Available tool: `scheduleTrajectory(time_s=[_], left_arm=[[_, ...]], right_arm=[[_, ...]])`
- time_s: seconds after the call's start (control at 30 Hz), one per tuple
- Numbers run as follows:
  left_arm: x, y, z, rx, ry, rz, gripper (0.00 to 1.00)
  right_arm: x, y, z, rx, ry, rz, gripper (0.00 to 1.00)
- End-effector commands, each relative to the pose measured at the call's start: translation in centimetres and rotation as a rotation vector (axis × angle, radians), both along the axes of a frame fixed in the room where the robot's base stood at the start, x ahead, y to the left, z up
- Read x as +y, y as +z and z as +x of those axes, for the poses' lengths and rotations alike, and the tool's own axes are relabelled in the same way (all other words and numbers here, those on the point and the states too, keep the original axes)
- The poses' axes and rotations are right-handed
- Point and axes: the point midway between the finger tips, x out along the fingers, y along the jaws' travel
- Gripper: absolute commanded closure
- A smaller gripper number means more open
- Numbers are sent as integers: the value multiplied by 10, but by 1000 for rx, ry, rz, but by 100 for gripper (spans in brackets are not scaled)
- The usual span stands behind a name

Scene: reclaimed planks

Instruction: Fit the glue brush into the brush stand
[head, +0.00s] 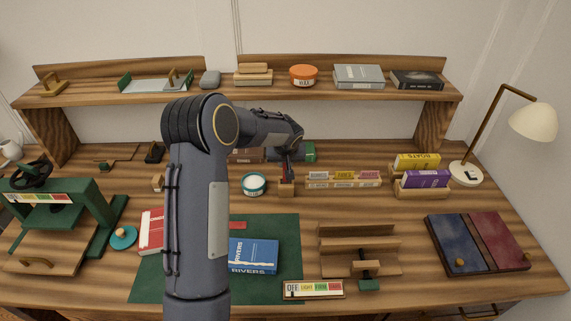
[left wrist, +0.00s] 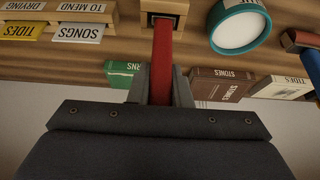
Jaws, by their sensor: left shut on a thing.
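The arm in the head view reaches over the table, and my left gripper (head: 287,172) points down just above a small wooden brush stand (head: 286,188). In the left wrist view my left gripper (left wrist: 160,88) is shut on the red handle of the glue brush (left wrist: 161,65). The brush runs from the fingers toward the wooden stand (left wrist: 178,8), whose dark opening is in line with it. The brush's far end meets the stand in this view; I cannot tell how deep it sits. The bristles are hidden. My right gripper is in neither view.
A teal-rimmed white pot (head: 254,184) stands close left of the stand; it also shows in the left wrist view (left wrist: 238,27). A label rack (head: 343,180) is close on the right. Books stand behind. A green mat (head: 284,225) with a blue book (head: 253,255) lies in front.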

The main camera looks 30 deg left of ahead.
Motion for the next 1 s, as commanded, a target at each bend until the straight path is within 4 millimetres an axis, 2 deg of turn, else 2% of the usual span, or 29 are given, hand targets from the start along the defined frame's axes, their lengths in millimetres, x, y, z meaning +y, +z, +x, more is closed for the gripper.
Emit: scheduleTrajectory(time_s=[0.1, 0.13, 0.3, 0.57, 0.67, 0.77, 1.0], left_arm=[[-2, 1, -2, 7, 0, -3, 100], [-2, 1, -2, 7, 0, -3, 80], [-1, 3, -1, 4, 0, -1, 61], [-1, 5, -1, 1, -1, 0, 61], [-2, 11, -3, -2, -1, 1, 61], [-6, 25, -9, -4, -1, 2, 61], [-18, 72, -29, -4, -1, 1, 61]], right_arm=[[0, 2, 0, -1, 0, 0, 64], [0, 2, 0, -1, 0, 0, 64], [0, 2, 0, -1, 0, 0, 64], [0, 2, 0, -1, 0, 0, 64], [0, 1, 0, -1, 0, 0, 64], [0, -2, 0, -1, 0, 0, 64], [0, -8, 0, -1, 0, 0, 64]])
